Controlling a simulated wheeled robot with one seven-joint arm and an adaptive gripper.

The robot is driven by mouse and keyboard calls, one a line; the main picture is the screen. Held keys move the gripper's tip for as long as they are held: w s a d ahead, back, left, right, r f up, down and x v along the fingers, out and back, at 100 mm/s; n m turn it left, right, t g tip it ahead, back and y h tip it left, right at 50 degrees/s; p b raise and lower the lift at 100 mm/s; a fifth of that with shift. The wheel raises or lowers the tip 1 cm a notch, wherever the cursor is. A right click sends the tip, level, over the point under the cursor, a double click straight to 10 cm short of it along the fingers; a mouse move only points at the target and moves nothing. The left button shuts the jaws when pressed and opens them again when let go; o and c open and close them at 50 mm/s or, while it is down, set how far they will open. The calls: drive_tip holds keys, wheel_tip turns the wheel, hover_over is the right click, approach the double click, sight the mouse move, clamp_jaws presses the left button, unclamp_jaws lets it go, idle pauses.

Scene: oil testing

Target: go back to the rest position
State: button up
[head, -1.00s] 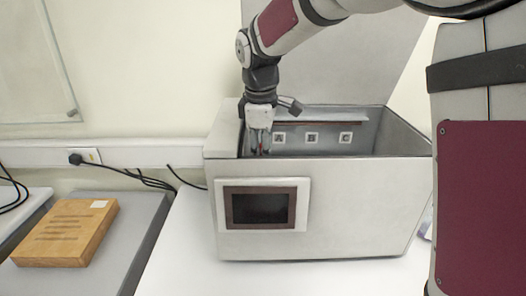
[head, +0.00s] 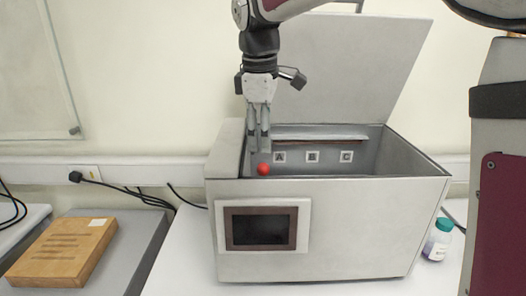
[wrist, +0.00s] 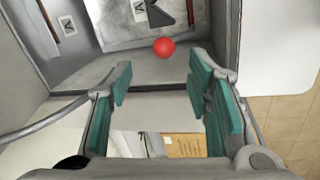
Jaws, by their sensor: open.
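My gripper (head: 259,132) points down over the left end of the open machine (head: 340,215), its fingers near the inner left side. It is open and empty. In the wrist view the teal finger pads (wrist: 160,95) stand apart with nothing between them. A red ball (head: 264,169), apart from the fingertips, shows just below them at the box's left end; it also shows in the wrist view (wrist: 164,47). What supports it is hidden by the front wall in the head view.
The machine's raised lid (head: 350,75) stands behind my gripper. Labels A (head: 280,157), B and C mark the inner back wall. A bottle (head: 438,240) stands right of the machine. A wooden block (head: 62,252) lies on a grey surface at left, with cables along the wall.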

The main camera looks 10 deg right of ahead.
drive_tip(key=shift+s+r, duration=0.2)
drive_tip(key=shift+r, duration=0.7)
drive_tip(key=s+d+f+m+t, duration=0.1)
drive_tip(key=s+d+f+m, duration=0.2)
drive_tip(key=s, duration=1)
drive_tip(key=s+d+f+m+t, duration=0.2)
drive_tip(key=s+d+f+m, duration=0.2)
drive_tip(key=s+m, duration=0.6)
drive_tip(key=s, duration=0.3)
drive_tip(key=shift+d+f+t+y, duration=0.15)
drive_tip(key=shift+t+y, duration=0.15)
drive_tip(key=shift+y, duration=0.1)
drive_tip(key=shift+s, duration=0.1)
